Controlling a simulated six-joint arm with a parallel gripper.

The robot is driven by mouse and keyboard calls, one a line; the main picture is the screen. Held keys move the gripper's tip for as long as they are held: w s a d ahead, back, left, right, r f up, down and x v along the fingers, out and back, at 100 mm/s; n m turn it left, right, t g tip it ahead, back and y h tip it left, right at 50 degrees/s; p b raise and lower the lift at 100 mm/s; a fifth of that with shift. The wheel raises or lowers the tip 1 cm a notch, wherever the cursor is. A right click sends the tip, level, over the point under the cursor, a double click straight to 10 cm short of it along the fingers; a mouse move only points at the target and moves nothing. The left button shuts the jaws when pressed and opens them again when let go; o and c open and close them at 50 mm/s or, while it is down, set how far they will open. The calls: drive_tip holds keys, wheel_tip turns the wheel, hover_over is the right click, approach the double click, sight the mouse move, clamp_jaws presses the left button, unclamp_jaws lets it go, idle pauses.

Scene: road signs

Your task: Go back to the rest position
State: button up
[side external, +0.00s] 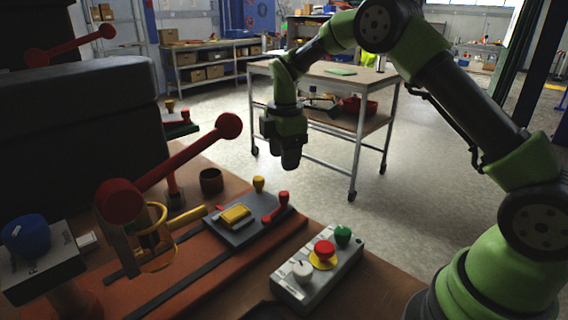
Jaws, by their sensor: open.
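My gripper (290,164) hangs at the end of the green and black arm in the side external view. It points down and is open and empty. It is in the air above the back edge of the bench, behind a grey plate (238,232) that carries a yellow block, a yellow knob and a red handle. It touches nothing that I can see. The fine detail of its fingertips is dark and small.
A control box (318,266) with white, red and green buttons stands at the front right. A long red lever (175,165) rises at the left, near a blue-knobbed box (38,255). A wheeled table (340,76) is beyond.

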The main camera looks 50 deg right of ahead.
drive_tip(key=shift+r, duration=0.1)
drive_tip(key=s+a+r+m+t, duration=0.35)
drive_tip(key=s+r+m, duration=0.55)
drive_tip(key=r, duration=0.5)
drive_tip(key=s+a+r+m+t+y, duration=0.1)
drive_tip(key=s+m, duration=0.7)
drive_tip(key=s, duration=0.9)
drive_tip(key=a+t+y, duration=0.1)
drive_tip(key=a+t, duration=0.1)
drive_tip(key=a, duration=0.1)
drive_tip(key=shift+r+m, duration=0.2)
drive_tip(key=shift+m, duration=0.1)
